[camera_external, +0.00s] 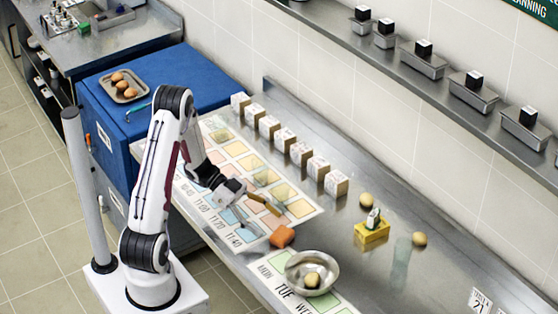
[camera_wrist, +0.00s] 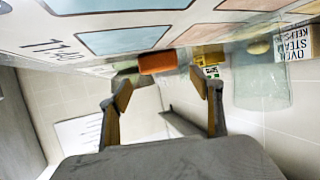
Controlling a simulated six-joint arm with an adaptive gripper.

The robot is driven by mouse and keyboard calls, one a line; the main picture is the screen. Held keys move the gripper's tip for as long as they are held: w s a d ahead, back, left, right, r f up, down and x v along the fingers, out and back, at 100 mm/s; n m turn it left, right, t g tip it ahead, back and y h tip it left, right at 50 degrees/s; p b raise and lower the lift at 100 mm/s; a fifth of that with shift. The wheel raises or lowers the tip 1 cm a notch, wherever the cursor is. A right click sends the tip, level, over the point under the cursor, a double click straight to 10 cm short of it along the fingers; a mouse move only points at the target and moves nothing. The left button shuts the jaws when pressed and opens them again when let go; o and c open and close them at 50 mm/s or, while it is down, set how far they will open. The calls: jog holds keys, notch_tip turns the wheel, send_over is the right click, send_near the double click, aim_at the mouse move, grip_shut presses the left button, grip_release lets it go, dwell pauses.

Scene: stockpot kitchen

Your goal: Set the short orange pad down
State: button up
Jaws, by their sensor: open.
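The short orange pad (camera_external: 282,237) rests on the steel counter by the lower right corner of the printed chart in the external view. It also shows in the wrist view (camera_wrist: 158,62), beyond the fingertips and lined up with the gap between them. My gripper (camera_external: 258,212) is low over the chart, to the left of the pad and apart from it. In the wrist view my gripper (camera_wrist: 160,88) has its two fingers spread with nothing between them.
A metal bowl (camera_external: 325,266) holding a round tan item stands right of the pad. A yellow block (camera_external: 371,232), a clear glass (camera_external: 401,255) and round tan items lie farther right. Several small boxes (camera_external: 301,153) line the chart's back edge.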

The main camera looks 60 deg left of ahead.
jog(key=shift+v, duration=3.95)
